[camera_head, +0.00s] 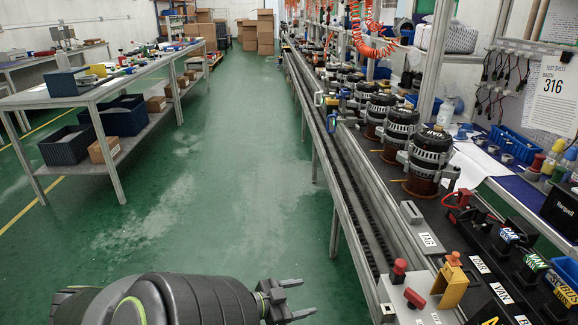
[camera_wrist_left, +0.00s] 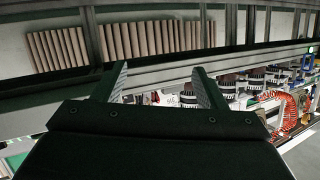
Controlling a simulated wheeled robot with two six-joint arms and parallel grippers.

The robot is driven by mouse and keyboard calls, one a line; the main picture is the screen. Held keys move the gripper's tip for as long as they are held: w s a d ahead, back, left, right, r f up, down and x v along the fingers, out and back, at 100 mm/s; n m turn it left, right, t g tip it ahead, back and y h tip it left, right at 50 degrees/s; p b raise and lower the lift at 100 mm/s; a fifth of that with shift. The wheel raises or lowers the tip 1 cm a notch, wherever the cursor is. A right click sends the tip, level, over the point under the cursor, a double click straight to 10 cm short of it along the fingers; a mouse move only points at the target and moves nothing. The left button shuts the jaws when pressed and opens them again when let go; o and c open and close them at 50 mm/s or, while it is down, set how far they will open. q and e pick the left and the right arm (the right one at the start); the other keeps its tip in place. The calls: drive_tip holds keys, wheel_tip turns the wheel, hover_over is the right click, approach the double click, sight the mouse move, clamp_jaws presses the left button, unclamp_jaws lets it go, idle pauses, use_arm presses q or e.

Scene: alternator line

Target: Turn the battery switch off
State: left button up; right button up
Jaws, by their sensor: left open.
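My left gripper (camera_head: 306,299) is open and empty over the green floor, to the left of the line bench in the head view. Its two spread fingers also show in the left wrist view (camera_wrist_left: 162,80), with nothing between them. I cannot tell for sure which part is the battery switch. The gripper is apart from all of these. My right gripper is not in view.
Several alternators (camera_head: 431,157) stand along the bench. Labelled connectors (camera_head: 530,266) and a red clamp (camera_head: 463,199) lie at the right. The bench's metal edge (camera_head: 345,215) lies between the gripper and the bench top. The floor aisle (camera_head: 230,180) is clear.

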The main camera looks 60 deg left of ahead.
use_arm(q)
wheel_tip(320, 180, down, 6)
drive_tip(key=s+a+g+y, duration=0.1)
drive_tip(key=s+a, duration=0.1)
drive_tip(key=shift+a+r+n+g+y+p, duration=0.25)
drive_tip(key=shift+n+g+y+p, duration=0.05)
drive_tip(key=shift+n+p, duration=0.15)
